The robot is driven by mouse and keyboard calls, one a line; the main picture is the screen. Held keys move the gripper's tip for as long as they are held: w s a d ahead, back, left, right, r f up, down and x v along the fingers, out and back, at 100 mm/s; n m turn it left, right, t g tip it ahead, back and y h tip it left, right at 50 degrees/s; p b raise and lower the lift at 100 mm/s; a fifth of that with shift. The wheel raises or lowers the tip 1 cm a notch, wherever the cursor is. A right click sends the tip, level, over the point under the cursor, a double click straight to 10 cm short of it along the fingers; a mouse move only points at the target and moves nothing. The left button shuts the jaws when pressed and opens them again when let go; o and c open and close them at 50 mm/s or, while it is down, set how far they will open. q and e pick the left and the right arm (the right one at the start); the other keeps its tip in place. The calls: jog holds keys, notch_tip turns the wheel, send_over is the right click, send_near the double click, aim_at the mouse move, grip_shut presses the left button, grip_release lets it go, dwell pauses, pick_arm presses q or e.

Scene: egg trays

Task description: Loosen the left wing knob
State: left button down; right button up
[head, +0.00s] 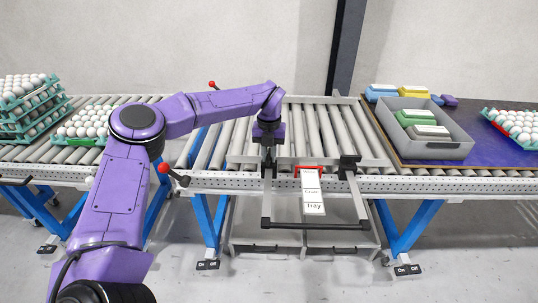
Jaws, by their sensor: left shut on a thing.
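My left arm comes in from the left, and its gripper (268,146) points down at the front edge of the roller conveyor. The gripper is shut on the left wing knob, which is mostly hidden by the gripper at the left end of a grey bar frame (312,224). The frame hangs in front of the conveyor. A black clamp (349,164) shows at the right end of the frame. My right gripper is not in view.
A white tag (313,193) with a red holder hangs between the clamps. A red-knobbed lever (174,174) sticks out to the left. Stacked egg trays (28,112) stand at the far left. A grey crate (461,150) sits on the blue mat at right.

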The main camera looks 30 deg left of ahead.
aim_at(269, 153)
pick_arm(q)
jog(key=c, duration=1.2)
grip_release()
jog(key=shift+f, duration=0.1)
jog(key=shift+o, duration=0.5)
jog(key=shift+w, duration=0.1)
notch_tip(269, 153, up, 10)
jog(key=shift+r+b, duration=0.25)
jog(key=shift+b, duration=0.1)
